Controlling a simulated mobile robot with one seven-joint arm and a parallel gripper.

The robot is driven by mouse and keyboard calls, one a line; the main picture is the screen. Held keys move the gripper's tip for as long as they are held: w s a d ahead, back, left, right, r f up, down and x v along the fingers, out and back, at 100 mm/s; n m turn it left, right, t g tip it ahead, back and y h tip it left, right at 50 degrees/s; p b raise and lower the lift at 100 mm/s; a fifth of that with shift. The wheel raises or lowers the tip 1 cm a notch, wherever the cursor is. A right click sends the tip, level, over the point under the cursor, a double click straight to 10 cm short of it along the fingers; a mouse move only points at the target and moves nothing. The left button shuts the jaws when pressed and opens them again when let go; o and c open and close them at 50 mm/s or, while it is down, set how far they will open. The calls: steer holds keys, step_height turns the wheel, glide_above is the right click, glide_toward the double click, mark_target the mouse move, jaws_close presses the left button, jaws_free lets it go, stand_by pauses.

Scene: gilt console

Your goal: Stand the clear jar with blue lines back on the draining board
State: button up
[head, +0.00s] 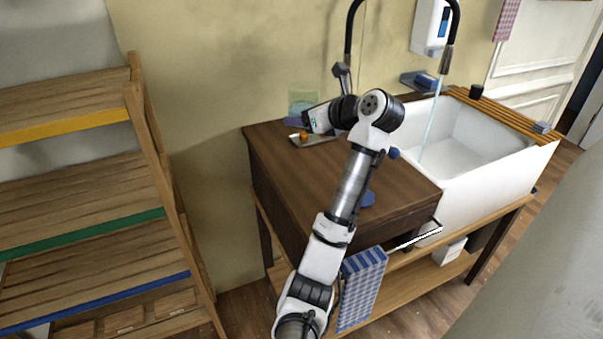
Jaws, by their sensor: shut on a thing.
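The clear jar (303,93), a pale see-through vessel with a greenish-blue tint, shows at the back left of the dark wooden counter, near the wall. Its blue lines are too faint to make out clearly. My gripper (307,121) reaches left across the counter and is shut on the jar's near side; its fingertips are small and partly hidden. The jar looks upright; I cannot tell whether its base touches the counter. A slatted wooden board (507,114), which looks like the draining board, lies along the far right side of the white sink (480,190).
A small tray (322,139) with an orange item (303,135) lies just below my gripper. Water runs from the black tap (446,60) into the sink. A dark cup (476,91) and a small grey block (541,127) stand on the slats. Shelves (85,190) stand left.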

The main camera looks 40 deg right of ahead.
mark_target(306, 183)
step_height(306, 183, down, 17)
steer(key=p, duration=0.2)
steer(key=shift+p, duration=0.35)
steer(key=o, duration=1.2)
steer(key=shift+f, duration=0.15)
steer(key=shift+o, duration=0.2)
steer(key=shift+s+r, duration=0.1)
steer(key=shift+r, duration=0.1)
steer(key=b+v, duration=0.2)
steer(key=v, duration=0.9)
steer(key=shift+s+r, duration=0.1)
steer(key=shift+s, duration=0.3)
